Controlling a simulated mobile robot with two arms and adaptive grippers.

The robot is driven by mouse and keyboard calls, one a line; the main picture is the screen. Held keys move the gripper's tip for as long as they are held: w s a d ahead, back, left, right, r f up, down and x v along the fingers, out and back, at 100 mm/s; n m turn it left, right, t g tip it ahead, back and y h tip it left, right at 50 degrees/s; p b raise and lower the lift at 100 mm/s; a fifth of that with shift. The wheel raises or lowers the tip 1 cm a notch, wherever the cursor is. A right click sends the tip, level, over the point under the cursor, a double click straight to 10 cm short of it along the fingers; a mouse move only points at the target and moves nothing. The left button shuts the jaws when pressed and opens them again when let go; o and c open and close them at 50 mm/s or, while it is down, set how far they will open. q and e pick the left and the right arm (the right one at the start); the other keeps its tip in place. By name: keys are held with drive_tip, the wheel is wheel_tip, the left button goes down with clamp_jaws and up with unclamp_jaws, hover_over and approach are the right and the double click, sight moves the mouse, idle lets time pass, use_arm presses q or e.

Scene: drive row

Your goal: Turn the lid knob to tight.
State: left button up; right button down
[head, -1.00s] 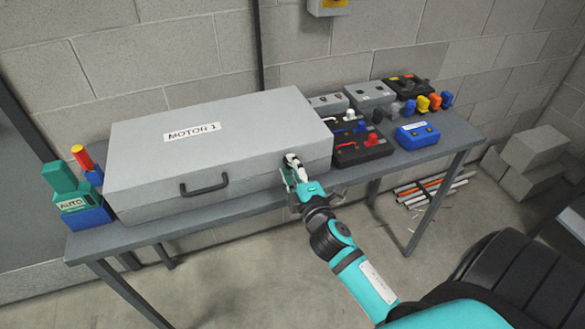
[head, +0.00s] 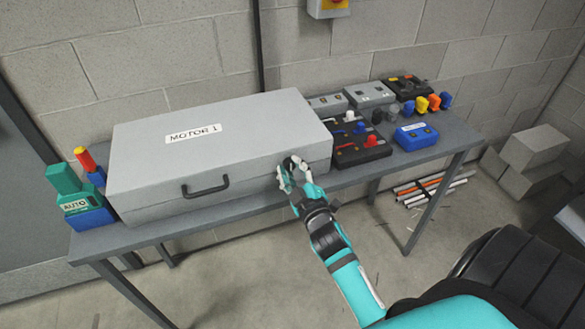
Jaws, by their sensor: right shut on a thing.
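The grey MOTOR 1 box (head: 235,133) lies on the table with its lid closed and a dark handle (head: 205,188) on its front face. My right gripper (head: 291,166) is at the right part of the box's front face. It is shut on the lid knob, a dark part of which (head: 288,163) shows between the fingers. Most of the knob is hidden by the fingers, and I cannot read any mark for tight. My left gripper is not in view.
The grey table (head: 437,150) also bears a green and blue AUTO unit (head: 82,208) at the left. At the right are dark switch panels (head: 360,150), a blue box (head: 416,134) and several coloured knobs. Grey blocks (head: 535,150) and loose rods (head: 430,188) lie on the floor.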

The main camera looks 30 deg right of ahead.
drive_tip(key=shift+f, duration=0.1)
idle(0.3)
drive_tip(key=c, duration=1)
unclamp_jaws()
drive_tip(key=v, duration=0.7)
drive_tip(key=shift+s, duration=0.3)
drive_tip(key=shift+a, duration=0.1)
